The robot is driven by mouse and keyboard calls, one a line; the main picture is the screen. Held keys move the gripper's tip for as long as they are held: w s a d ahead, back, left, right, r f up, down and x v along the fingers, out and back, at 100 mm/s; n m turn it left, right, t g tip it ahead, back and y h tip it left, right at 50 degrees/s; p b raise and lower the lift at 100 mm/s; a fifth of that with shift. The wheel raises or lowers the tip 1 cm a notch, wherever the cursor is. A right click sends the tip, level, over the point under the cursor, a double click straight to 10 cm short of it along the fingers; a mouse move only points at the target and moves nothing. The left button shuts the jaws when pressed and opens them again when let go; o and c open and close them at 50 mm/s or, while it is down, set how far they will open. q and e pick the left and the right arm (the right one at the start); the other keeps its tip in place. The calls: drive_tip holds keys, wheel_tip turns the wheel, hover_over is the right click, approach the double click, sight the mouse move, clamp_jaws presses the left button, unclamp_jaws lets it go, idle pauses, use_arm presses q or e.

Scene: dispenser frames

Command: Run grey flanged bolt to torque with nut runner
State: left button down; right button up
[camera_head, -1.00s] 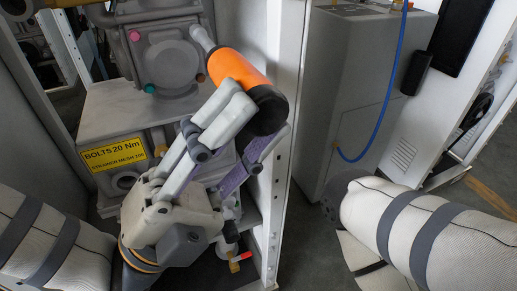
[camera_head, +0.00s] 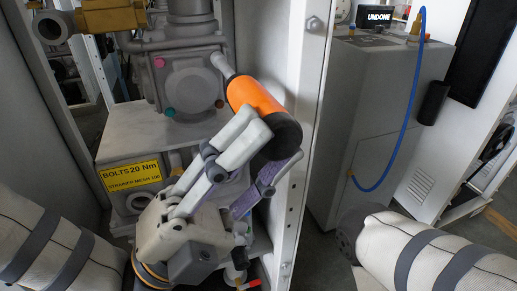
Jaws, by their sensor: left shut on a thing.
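My left gripper (camera_head: 268,150) is shut on the orange and black nut runner (camera_head: 256,98). The nut runner's grey nose (camera_head: 221,65) points up and left at the upper right corner of the grey flanged cover (camera_head: 187,85). The grey flanged bolt cannot be made out; the nose covers that corner, and I cannot tell if the socket is seated. Other bolt heads on the cover are pink (camera_head: 159,63), green (camera_head: 169,112) and brown-orange (camera_head: 219,104). My right gripper is out of view; only my right arm shows at the lower right.
A yellow label (camera_head: 131,175) reads "BOLTS 20 Nm, STRAINER MESH 100". A white upright post (camera_head: 300,150) stands close right of the nut runner. Behind it is a grey cabinet (camera_head: 385,130) with a blue hose (camera_head: 408,120) and a display (camera_head: 378,17) reading "UNDONE".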

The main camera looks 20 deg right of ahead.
use_arm(q)
drive_tip(key=shift+w+g, duration=0.3)
drive_tip(key=shift+w, duration=0.3)
idle(0.7)
drive_tip(key=shift+w+a, duration=0.1)
drive_tip(key=shift+w, duration=0.15)
idle(0.6)
drive_tip(key=shift+r+p, duration=0.1)
drive_tip(key=shift+p, duration=0.2)
idle(0.5)
drive_tip(key=s+p, duration=0.1)
drive_tip(key=s, duration=0.6)
drive_tip(key=shift+p, duration=0.4)
